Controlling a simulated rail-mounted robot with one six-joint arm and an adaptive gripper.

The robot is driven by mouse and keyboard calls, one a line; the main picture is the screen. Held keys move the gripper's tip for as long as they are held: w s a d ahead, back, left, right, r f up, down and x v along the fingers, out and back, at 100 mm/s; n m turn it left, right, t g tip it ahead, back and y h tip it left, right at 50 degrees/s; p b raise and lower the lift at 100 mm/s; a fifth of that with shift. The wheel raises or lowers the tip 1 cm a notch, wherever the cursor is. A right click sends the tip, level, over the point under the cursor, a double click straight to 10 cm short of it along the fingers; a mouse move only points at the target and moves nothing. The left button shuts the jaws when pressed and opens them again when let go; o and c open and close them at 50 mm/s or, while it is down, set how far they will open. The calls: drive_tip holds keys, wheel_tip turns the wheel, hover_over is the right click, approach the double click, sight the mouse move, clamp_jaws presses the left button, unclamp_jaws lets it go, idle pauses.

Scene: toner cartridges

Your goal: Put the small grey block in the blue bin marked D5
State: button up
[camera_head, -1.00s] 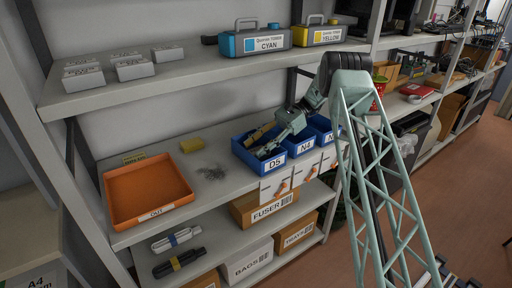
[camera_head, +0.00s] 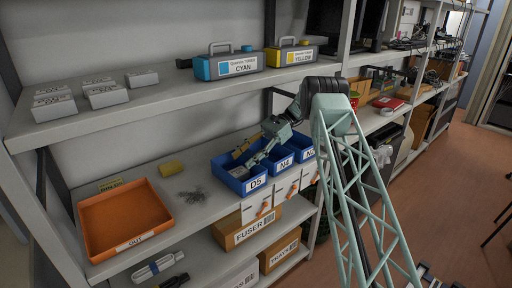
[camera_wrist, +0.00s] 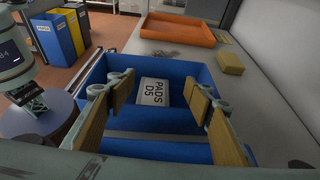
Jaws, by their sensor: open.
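The small grey block (camera_head: 239,172) lies inside the blue bin (camera_head: 228,181) marked D5 on the middle shelf. In the wrist view, the block's pale face (camera_wrist: 153,92) reads "PADS D5", and it lies on the floor of the blue bin (camera_wrist: 190,66). My gripper (camera_head: 246,157) reaches into this bin from the right. In the wrist view, its two fingers (camera_wrist: 163,95) with tan pads stand apart, one on each side of the block, with visible gaps. My gripper is open and holds nothing.
Blue bin N4 (camera_head: 283,162) and another blue bin stand to the right. An orange tray (camera_head: 125,215), a yellow sponge-like block (camera_head: 171,168) and a dark pile of small pieces (camera_head: 191,196) lie to the left. The upper shelf (camera_head: 165,96) with toner cases overhangs behind.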

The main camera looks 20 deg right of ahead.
drive_tip(key=p+v, duration=0.1)
drive_tip(key=v, duration=0.6)
